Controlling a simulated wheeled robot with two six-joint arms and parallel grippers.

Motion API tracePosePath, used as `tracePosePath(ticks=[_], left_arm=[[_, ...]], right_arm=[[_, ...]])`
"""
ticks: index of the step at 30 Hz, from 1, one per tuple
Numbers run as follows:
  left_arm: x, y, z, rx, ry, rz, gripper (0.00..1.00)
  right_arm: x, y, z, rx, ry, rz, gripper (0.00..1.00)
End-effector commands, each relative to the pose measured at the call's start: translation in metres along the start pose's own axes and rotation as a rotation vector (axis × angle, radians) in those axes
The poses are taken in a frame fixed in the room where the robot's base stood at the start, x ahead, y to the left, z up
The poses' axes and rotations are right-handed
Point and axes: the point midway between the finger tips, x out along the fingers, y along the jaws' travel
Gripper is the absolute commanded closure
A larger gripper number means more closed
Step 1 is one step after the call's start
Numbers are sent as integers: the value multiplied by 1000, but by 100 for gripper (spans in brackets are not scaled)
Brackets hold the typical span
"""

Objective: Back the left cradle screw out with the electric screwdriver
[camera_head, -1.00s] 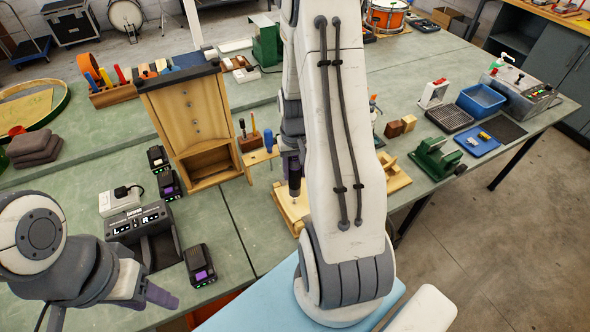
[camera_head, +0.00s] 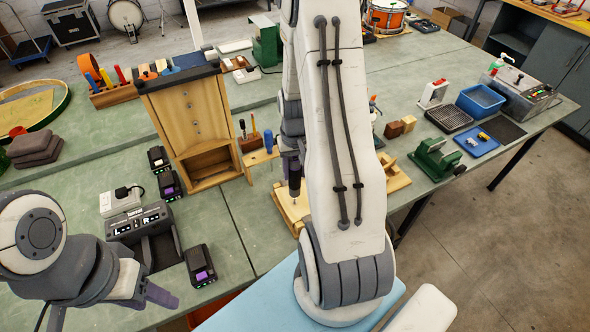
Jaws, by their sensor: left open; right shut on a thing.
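The electric screwdriver (camera_head: 294,178) is dark and points nearly straight down, its thin bit over the left part of the pale wooden cradle (camera_head: 287,212). My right gripper (camera_head: 291,146) is shut on it, and its jaws are partly hidden behind my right arm. The cradle is also partly hidden by this arm. The left cradle screw is too small to make out, so I cannot tell whether the bit touches it. My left gripper (camera_head: 155,294) is open and empty at the lower left, low over the front of the bench and apart from the cradle.
A charger marked L and R (camera_head: 139,222) and several black battery packs (camera_head: 199,263) stand at the left. A wooden cabinet (camera_head: 188,115) stands behind them. A green vise (camera_head: 436,158) and a blue tray (camera_head: 477,140) are at the right. Bare green bench (camera_head: 235,235) lies left of the cradle.

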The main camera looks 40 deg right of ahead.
Motion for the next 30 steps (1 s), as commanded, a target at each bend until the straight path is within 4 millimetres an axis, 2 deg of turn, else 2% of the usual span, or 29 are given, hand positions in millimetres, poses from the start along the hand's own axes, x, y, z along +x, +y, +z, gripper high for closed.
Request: tracePosePath(ticks=[11,24,30], left_arm=[[-2,0,0,0,0,0,50],[-25,2,-1,0,0,0,50],[-27,2,-1,0,0,0,50]], right_arm=[[0,0,2,0,-5,0,100],[-27,0,1,0,-2,0,100],[-30,0,0,0,-1,0,100]])
